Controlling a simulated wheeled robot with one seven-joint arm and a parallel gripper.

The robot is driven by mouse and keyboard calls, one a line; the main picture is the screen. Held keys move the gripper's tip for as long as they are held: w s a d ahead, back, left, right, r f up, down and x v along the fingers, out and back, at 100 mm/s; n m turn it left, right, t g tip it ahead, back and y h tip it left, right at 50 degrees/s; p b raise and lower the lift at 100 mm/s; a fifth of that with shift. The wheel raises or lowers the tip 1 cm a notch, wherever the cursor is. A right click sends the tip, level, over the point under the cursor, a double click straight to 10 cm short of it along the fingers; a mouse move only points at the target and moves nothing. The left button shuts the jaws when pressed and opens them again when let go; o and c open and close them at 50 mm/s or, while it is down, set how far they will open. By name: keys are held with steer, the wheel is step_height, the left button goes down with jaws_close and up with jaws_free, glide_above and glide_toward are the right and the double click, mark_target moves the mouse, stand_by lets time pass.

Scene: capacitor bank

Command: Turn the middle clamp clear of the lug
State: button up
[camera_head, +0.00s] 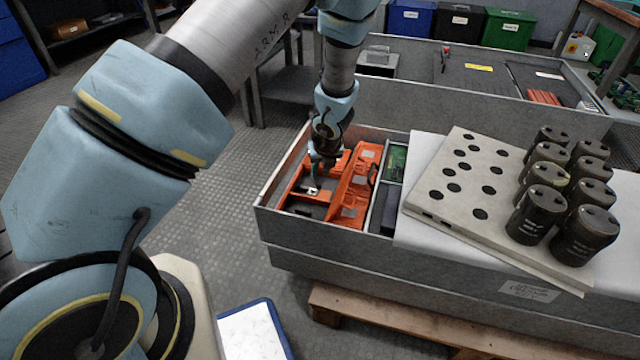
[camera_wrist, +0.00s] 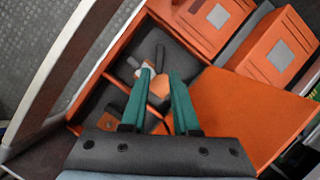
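In the wrist view, my gripper (camera_wrist: 163,74) has two green fingers pointing into a dark recess (camera_wrist: 190,65) of an orange housing. The fingertips stand apart, with a copper-coloured lug (camera_wrist: 158,88) showing between them. A dark clamp lever (camera_wrist: 160,58) stands at the fingertips, just beyond the lug; I cannot tell if the fingers touch it. Other small dark pieces show left of the fingers, one higher (camera_wrist: 132,62) and one lower (camera_wrist: 117,108). The fingers partly hide the lug and clamps. In the head view, my gripper (camera_head: 315,180) reaches down into the orange housing (camera_head: 352,190).
The housing sits in a grey open-topped bin (camera_head: 330,245), whose walls surround my gripper closely. A green circuit board (camera_head: 397,162) lies to its right. A pale panel with holes (camera_head: 465,180) and several black cylinders (camera_head: 535,215) stand further right.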

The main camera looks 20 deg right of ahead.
mark_target(318, 181)
steer(key=b+x, duration=0.1)
steer(key=x, duration=0.4)
steer(key=shift+w+f+b, duration=0.1)
steer(key=shift+f+b, duration=0.15)
steer(key=shift+b, duration=0.1)
steer(key=shift+c, duration=0.4)
jaws_close()
